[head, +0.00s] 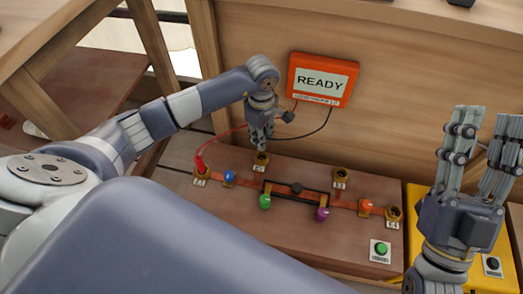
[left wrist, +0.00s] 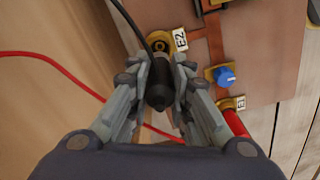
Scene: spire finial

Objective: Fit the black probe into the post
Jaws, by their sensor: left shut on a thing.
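The black probe (left wrist: 160,85) is held between the fingers of my left gripper (head: 262,142). In the left wrist view my left gripper (left wrist: 160,98) is shut on it, and its cable runs off upward. The brass post labelled E2 (head: 261,160) is just below the fingers in the head view. It also shows beyond the probe in the left wrist view (left wrist: 159,45). The probe's tip is hidden, so I cannot tell whether it touches the post. My right gripper (head: 487,140) is open and empty, fingers up, at the right.
A red probe (head: 199,164) stands at post E1. Posts E3 (head: 341,174) and E4 (head: 394,213), coloured knobs and a green button (head: 381,249) are on the brown board (head: 300,240). The orange meter (head: 322,79) reads READY. A black lead (head: 318,130) hangs from it.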

